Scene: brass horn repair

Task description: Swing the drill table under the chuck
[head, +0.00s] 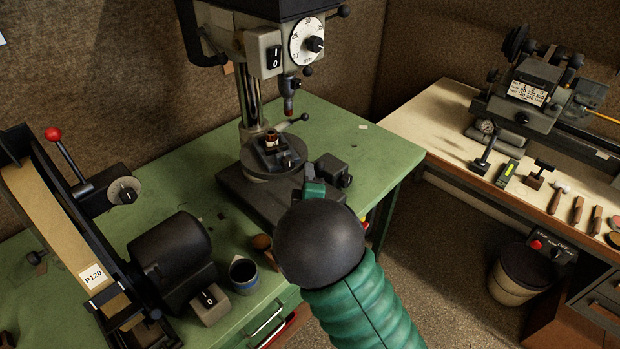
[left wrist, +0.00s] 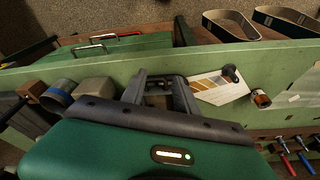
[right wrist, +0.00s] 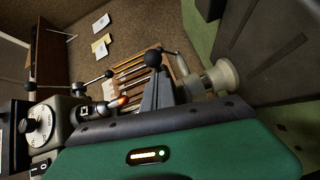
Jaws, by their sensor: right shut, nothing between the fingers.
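The drill press stands on the green bench in the head view, with its chuck (head: 288,88) hanging from the head. The round drill table (head: 245,160) sits on the column below and appears left of the chuck's line. A small dark fixture with a brown cylindrical piece (head: 271,138) is on the table. My right gripper (head: 309,173) is in front of the table, mostly hidden by my forearm; whether it touches anything is unclear. In the right wrist view its fingers (right wrist: 157,90) are together, with a black ball knob (right wrist: 152,58) showing by their tips. My left gripper (left wrist: 160,88) is open and empty near a green bench edge.
A belt sander (head: 60,215) and a dark cup (head: 243,272) stand left on the bench. A dark box with a knob (head: 333,169) is right of my right gripper. A second bench with a lathe (head: 530,100) is at right, beyond open floor.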

